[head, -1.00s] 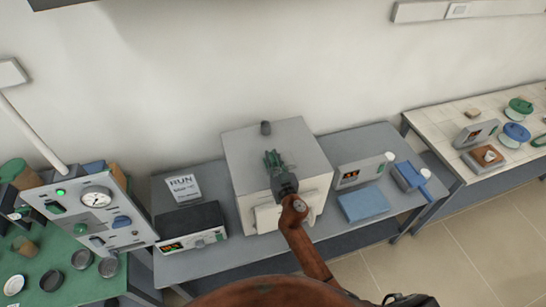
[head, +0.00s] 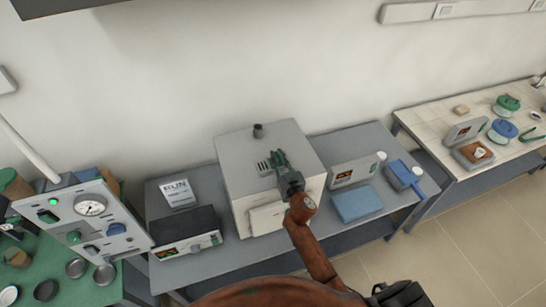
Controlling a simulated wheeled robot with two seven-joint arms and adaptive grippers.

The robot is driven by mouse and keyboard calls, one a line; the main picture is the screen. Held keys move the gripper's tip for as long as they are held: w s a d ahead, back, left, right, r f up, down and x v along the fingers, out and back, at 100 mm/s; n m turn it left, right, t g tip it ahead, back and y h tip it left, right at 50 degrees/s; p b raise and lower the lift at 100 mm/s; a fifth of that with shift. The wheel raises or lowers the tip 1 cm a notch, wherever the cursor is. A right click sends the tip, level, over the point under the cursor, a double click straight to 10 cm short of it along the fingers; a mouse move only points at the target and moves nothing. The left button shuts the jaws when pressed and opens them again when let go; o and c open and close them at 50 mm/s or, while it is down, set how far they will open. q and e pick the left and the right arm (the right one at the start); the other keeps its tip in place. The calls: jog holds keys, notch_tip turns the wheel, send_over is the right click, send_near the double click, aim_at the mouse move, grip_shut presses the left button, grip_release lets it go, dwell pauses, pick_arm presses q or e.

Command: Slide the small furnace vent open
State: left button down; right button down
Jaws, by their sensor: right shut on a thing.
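The small furnace is a pale grey box (head: 237,165) on the middle table, with a short dark chimney stub (head: 258,131) on its top. A vent with dark slots (head: 264,167) shows on the top, just left of my right gripper's fingers. My left gripper is not in view.
A dark control box (head: 187,233) and a sign (head: 179,193) stand left of the furnace. A grey display unit (head: 353,172), a blue pad (head: 357,204) and a blue item (head: 405,174) lie to its right. A gauge panel (head: 92,207) stands at the far left.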

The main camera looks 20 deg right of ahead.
jog(key=shift+d, duration=0.25)
jog(key=c, duration=2.2)
grip_release()
jog(key=shift+o, duration=1.3)
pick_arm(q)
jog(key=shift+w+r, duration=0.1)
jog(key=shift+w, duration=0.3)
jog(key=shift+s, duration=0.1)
pick_arm(e)
jog(key=shift+a, duration=0.1)
jog(key=s, duration=1.2)
jog(key=shift+a, duration=0.25)
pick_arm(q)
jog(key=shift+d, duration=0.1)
